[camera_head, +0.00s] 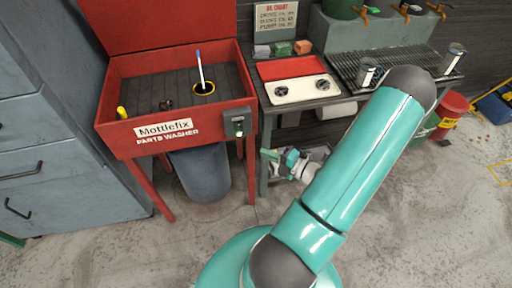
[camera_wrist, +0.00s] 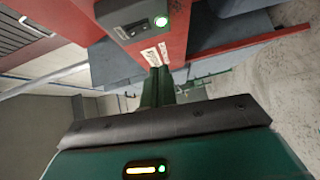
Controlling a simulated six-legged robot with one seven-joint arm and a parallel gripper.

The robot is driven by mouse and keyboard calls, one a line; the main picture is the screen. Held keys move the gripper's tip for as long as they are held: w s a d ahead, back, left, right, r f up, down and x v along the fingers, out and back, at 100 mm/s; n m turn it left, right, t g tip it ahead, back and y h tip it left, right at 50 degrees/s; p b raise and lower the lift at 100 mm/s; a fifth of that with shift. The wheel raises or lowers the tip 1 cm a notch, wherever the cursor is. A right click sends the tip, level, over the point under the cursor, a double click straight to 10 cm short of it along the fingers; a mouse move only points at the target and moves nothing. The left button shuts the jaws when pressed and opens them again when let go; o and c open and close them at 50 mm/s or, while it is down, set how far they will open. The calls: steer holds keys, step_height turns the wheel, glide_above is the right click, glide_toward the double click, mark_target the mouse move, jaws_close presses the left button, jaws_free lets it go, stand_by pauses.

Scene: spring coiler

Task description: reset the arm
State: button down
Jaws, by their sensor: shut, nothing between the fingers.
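My teal arm rises from the bottom of the head view and bends over toward the bench. My gripper (camera_head: 270,154) is at its far end, in front of the gap between the red parts washer (camera_head: 180,138) and the bench. It is small there, below the washer's control box (camera_head: 238,124). In the wrist view my gripper (camera_wrist: 158,72) shows as two dark green fingers close together with nothing between them. They point toward the red washer front (camera_wrist: 168,38). The washer's switch box (camera_wrist: 142,20), with a lit green button, is just above the fingertips.
A grey bin (camera_head: 203,172) stands under the washer. A grey cabinet (camera_head: 60,140) is at the left. The bench at the right bears a red and white tray (camera_head: 296,88), small blocks and metal cans (camera_head: 366,74). A red bucket (camera_head: 450,112) stands far right. Floor is open at the lower right.

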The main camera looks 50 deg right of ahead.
steer(key=shift+v, duration=0.95)
steer(key=shift+f, duration=0.15)
steer(key=w+a+r+n+g+y, duration=0.3)
steer(key=a+r+n+g, duration=0.5)
steer(key=n, duration=0.6)
steer(key=w+a+r+n+g+y, duration=0.25)
steer(key=a+r+n+g, duration=0.35)
steer(key=a+n, duration=0.55)
steer(key=s+a+r+n+t+h, duration=0.1)
steer(key=a+r+n+h, duration=0.3)
steer(key=r+n, duration=0.4)
steer(key=s+a+r+n+t+h, duration=0.1)
steer(key=s+a+r+n+h, duration=0.2)
steer(key=r+n, duration=0.6)
steer(key=a+n+h, duration=0.2)
steer(key=a+n, duration=0.1)
steer(key=n, duration=0.7)
steer(key=shift+s+r+t, duration=0.2)
steer(key=shift+r+t, duration=0.1)
steer(key=shift+r, duration=0.05)
